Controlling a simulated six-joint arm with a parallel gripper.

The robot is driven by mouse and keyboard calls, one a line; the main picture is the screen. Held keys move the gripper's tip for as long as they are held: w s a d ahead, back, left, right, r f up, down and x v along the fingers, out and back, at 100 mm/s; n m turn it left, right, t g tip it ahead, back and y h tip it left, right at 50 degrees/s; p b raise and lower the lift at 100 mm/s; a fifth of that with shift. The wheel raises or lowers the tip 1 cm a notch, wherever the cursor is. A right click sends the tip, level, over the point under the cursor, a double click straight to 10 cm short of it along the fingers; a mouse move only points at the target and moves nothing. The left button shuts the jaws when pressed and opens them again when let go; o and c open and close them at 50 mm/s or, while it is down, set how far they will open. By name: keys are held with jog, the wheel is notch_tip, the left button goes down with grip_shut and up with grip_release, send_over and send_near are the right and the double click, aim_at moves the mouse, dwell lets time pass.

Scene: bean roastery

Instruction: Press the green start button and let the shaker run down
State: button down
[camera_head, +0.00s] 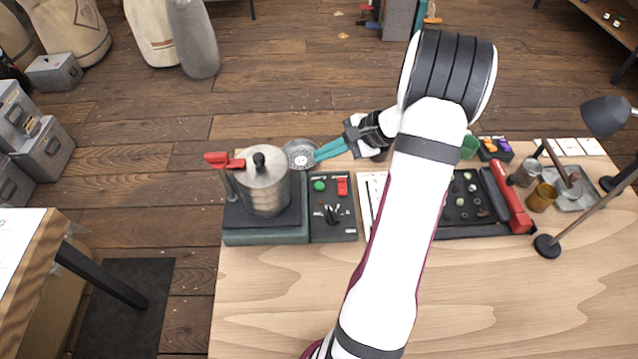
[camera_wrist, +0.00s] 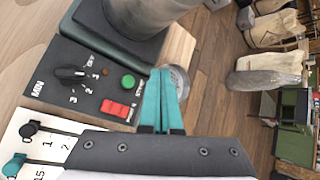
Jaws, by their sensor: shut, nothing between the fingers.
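The green start button (camera_head: 319,186) sits on a dark control panel (camera_head: 345,231), beside a red rocker switch (camera_head: 342,186) and above a black timer knob (camera_head: 331,214). In the wrist view the green button (camera_wrist: 128,82) is left of the fingertips. The shaker, a metal sieve stack (camera_head: 266,190) with a lid and black knob, stands on a dark base left of the panel. My gripper (camera_head: 317,157) has teal fingers shut with nothing between them. It is behind the panel in the head view, apart from the button; its fingers also show in the wrist view (camera_wrist: 161,75).
A round metal dish (camera_head: 299,150) lies by the fingertips at the table's back edge. A red clamp handle (camera_head: 224,160) stands at the shaker's left. A black tray (camera_head: 468,200) of small items, a brass cup (camera_head: 542,197) and a lamp (camera_head: 604,112) are at right. The table front is clear.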

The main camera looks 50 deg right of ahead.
aim_at(324, 187)
notch_tip(324, 187, down, 7)
jog(key=shift+f, duration=0.15)
dwell(2.2)
jog(key=shift+f, duration=0.4)
